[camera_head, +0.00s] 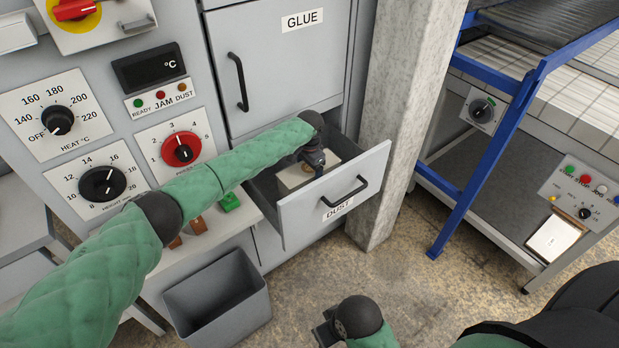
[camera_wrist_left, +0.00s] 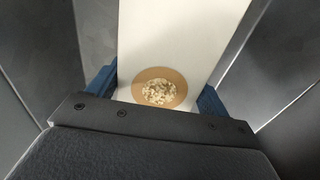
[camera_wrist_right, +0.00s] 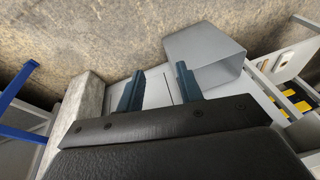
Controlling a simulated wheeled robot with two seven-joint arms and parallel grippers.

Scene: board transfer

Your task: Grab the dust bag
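The dust bag (camera_head: 294,179) is a pale, flat-sided block lying in the pulled-out drawer labelled DUST (camera_head: 318,212). In the left wrist view the bag (camera_wrist_left: 180,40) shows a tan ring around a hole filled with pale chips. My left gripper (camera_head: 313,165) reaches down into the drawer over the bag. In its wrist view the blue fingers (camera_wrist_left: 155,95) are wide apart, one at each side of the bag; whether they touch it I cannot tell. My right gripper (camera_head: 325,332) is low at the bottom of the head view, its fingers (camera_wrist_right: 158,88) apart with nothing between them.
A grey open bin (camera_head: 219,298) stands on the floor left of the drawer. A concrete pillar (camera_head: 402,110) rises close to the drawer's right. A blue-framed machine (camera_head: 493,150) stands farther right. The closed GLUE door (camera_head: 283,70) is above the drawer.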

